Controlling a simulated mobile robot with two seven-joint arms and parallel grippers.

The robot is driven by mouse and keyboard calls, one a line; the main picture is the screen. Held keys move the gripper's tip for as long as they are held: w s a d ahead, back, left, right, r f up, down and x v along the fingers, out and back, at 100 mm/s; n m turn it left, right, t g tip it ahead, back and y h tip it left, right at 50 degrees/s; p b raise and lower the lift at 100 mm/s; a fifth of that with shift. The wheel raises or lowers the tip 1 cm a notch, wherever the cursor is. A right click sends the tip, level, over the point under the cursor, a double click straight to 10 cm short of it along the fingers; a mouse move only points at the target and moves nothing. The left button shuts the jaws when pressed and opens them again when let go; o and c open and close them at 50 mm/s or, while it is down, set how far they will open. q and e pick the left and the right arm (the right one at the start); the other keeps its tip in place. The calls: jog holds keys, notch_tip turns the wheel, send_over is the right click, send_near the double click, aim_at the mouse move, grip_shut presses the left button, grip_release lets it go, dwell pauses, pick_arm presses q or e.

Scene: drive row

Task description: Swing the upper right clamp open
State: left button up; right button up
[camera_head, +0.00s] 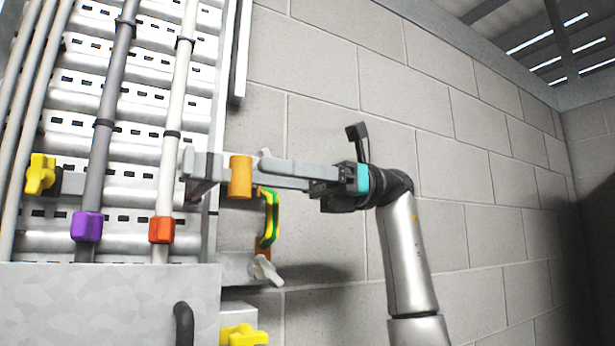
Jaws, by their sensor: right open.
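The upper right clamp is a grey block (204,168) at the right edge of the cable rack, with an orange cylinder (240,177) on its right side. My right gripper (260,175) comes in from the right, its long grey fingers pointing left. The fingers are apart, and their tips are right beside the orange cylinder; I cannot tell whether they touch it. A small pale piece (265,154) shows just above the upper finger, partly hidden by it. My left gripper is not in view.
A lower clamp has a white wing knob (265,271), with a green-yellow strap (270,218) above it. Yellow knobs stand at left (40,174) and bottom (243,336). Purple (87,227) and orange-red (161,230) blocks sit on cables. A block wall (480,160) stands behind my right arm.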

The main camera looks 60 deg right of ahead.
jog(key=p+v, duration=0.3)
jog(key=v, duration=0.7)
jog(key=shift+s+d, duration=0.2)
